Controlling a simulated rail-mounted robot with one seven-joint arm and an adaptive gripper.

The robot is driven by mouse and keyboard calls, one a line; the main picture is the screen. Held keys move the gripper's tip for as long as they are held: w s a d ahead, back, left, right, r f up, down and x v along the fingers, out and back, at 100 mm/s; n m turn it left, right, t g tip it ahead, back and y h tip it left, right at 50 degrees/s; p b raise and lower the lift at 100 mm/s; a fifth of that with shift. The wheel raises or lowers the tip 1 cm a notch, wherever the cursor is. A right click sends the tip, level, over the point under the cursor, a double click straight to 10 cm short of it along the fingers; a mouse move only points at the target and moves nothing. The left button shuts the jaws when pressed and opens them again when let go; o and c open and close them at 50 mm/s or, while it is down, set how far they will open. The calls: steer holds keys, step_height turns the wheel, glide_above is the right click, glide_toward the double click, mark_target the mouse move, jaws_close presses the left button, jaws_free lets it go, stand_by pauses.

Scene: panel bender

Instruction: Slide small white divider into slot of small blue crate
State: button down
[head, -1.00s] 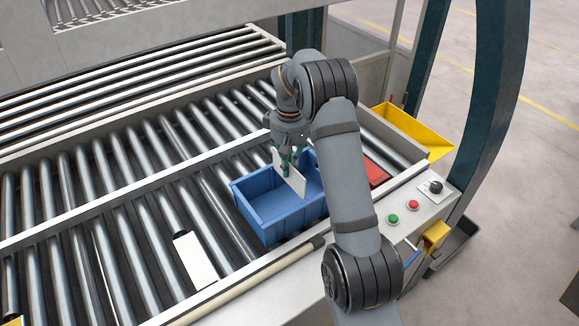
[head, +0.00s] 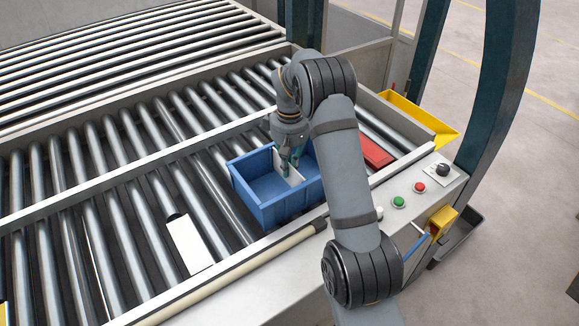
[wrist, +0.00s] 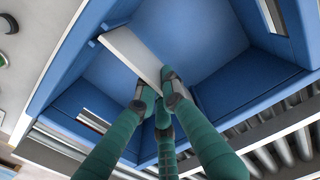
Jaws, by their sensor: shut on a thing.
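The small blue crate (head: 262,206) stands on the rollers near the front rail, left of my forearm. My gripper (head: 291,163) points down into the crate and is shut on the small white divider (head: 283,168). The divider stands inside the crate, roughly upright, across its middle. In the wrist view, the divider (wrist: 133,52) shows between my green fingers (wrist: 155,95), with the blue crate floor (wrist: 200,35) beyond it. One end of the divider is close to the crate wall; whether it sits in a slot cannot be told. My arm hides the crate's right end.
A white plate (head: 190,243) lies on the rollers to the left. A red box (head: 376,153) lies right of my arm. A yellow bin (head: 420,117) is at the right edge. The panel with green (head: 399,202) and red (head: 419,187) buttons is at the front right.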

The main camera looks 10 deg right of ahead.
steer(key=shift+f, duration=0.55)
steer(key=shift+f+b, duration=0.25)
steer(key=shift+b, duration=0.15)
steer(key=c, duration=1.8)
jaws_free()
steer(key=shift+r, duration=0.15)
step_height(320, 180, up, 12)
